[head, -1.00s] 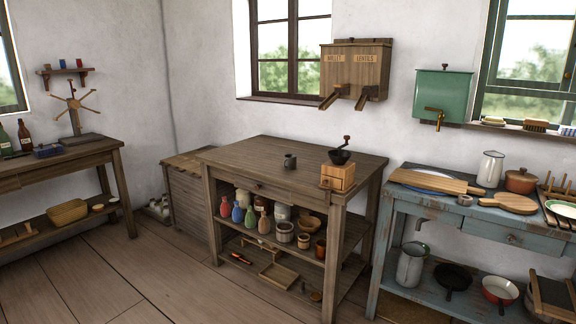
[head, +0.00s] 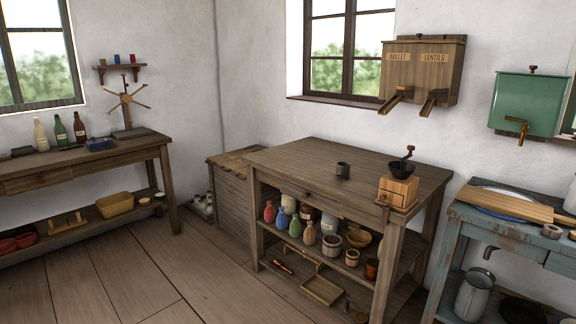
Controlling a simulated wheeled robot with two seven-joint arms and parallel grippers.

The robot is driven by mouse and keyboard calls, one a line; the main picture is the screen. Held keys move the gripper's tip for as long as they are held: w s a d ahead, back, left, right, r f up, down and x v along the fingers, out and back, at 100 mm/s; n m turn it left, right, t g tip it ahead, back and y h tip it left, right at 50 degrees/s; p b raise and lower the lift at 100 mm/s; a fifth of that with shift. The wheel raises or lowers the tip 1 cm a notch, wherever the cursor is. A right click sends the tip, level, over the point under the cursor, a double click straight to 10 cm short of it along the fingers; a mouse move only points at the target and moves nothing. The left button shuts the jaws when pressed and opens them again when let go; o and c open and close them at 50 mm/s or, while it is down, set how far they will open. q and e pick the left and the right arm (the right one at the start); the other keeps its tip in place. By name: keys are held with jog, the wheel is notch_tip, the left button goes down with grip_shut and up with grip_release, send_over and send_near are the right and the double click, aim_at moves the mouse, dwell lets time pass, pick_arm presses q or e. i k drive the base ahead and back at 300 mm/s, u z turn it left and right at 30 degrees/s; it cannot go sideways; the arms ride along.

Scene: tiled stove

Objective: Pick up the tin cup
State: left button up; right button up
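Another small grey metal cup (head: 551,231) sits at the front of the blue table on the right. Neither of my grippers shows in the head view.
A wall dispenser (head: 424,72) with two wooden spouts hangs behind. Shelves below hold several jars. The floor (head: 150,270) at front left is clear.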

aim_at(343, 170)
jog(key=u, duration=0.65)
jog(key=i, duration=2.1)
jog(key=z, duration=0.75)
jog(key=i, duration=1.35)
jog(key=z, duration=1.05)
